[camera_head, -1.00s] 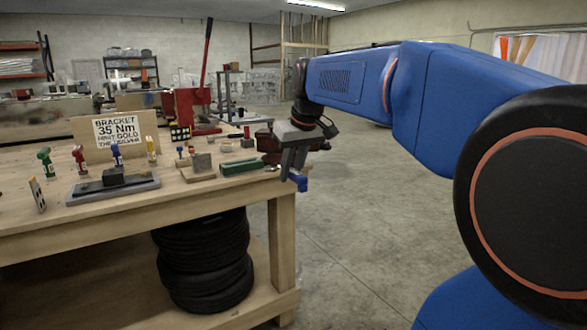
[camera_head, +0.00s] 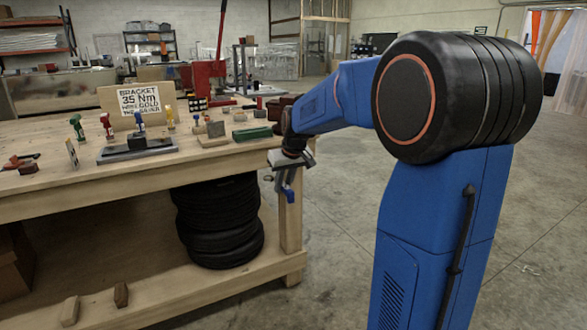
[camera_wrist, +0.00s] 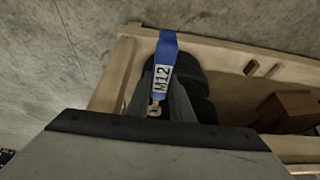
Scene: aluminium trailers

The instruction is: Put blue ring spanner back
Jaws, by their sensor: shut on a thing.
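My gripper (camera_head: 284,178) is shut on the blue ring spanner (camera_head: 289,194) at the right front corner of the workbench, beside its leg and below the top's level. In the wrist view my gripper (camera_wrist: 157,105) points down past the bench end, and the blue spanner (camera_wrist: 167,46) sticks out beyond the fingers. A white label reading M12 shows on it. A small metal part of it shows between the fingers; its ring end is not clearly visible.
The wooden workbench (camera_head: 60,187) carries a sign (camera_head: 139,99), a grey plate fixture (camera_head: 110,156), several coloured-handled tools and a green block (camera_head: 252,134). Black tyres (camera_head: 220,225) are stacked beneath. Concrete floor (camera_head: 335,240) is free right of the bench.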

